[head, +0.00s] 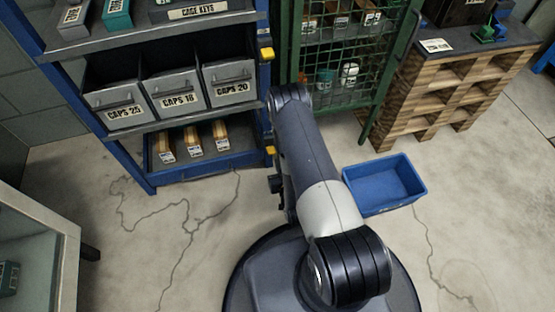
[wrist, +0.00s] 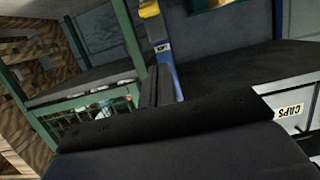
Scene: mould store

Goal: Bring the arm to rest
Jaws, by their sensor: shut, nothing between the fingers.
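My arm (head: 305,150) rises from my round dark base in the head view and reaches forward to an elbow near the blue rack. Past the elbow it is mostly hidden behind its own upper link, with small dark parts showing at its left side. My gripper (wrist: 163,84) shows in the wrist view as two dark fingers close together, with nothing between them. Behind the fingers are a blue rack post and a green mesh cage. I cannot tell from these views whether the fingers touch anything.
The blue rack (head: 180,122) with grey bins (head: 177,92) stands at left, close to my elbow. A green cage (head: 335,98) is ahead. A blue crate (head: 418,198) lies on the floor right of my arm, near a pallet stack (head: 440,95). A glass-fronted cabinet (head: 40,225) stands lower left.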

